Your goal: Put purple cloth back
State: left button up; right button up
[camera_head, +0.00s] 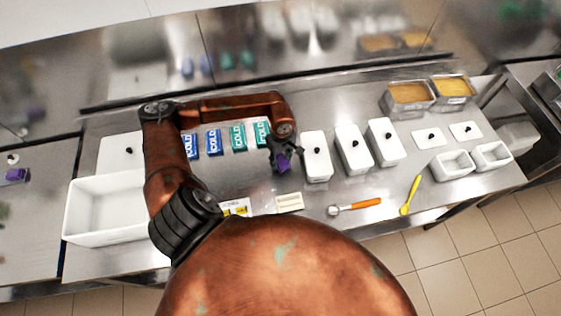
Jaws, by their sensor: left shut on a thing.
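My left gripper (284,152) is over the steel counter (370,190), left of the nearest white lidded container. It is shut on the purple cloth (283,163), a small crumpled piece showing just below its fingers. The fingers hide part of the cloth, and I cannot tell whether it touches the counter. Another purple item (17,175) lies on the separate counter at far left; it is too small to make out. My right gripper is not in view.
Blue and green COLD packs (214,142) stand left of the gripper. White lidded containers (317,157) stand to its right. A large empty white bin (108,210) is at left. A scoop with an orange handle (362,204) and a yellow spoon (411,195) lie near the front edge.

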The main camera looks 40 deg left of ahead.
aim_at(281, 161)
pick_arm(q)
jog(key=shift+f, duration=0.95)
jog(key=shift+f, duration=0.1)
jog(key=shift+f, duration=0.15)
jog(key=o, duration=1.1)
jog(key=shift+r, duration=0.35)
notch_tip(281, 161, up, 12)
jog(key=shift+f+b, duration=0.1)
jog(key=shift+b, duration=0.7)
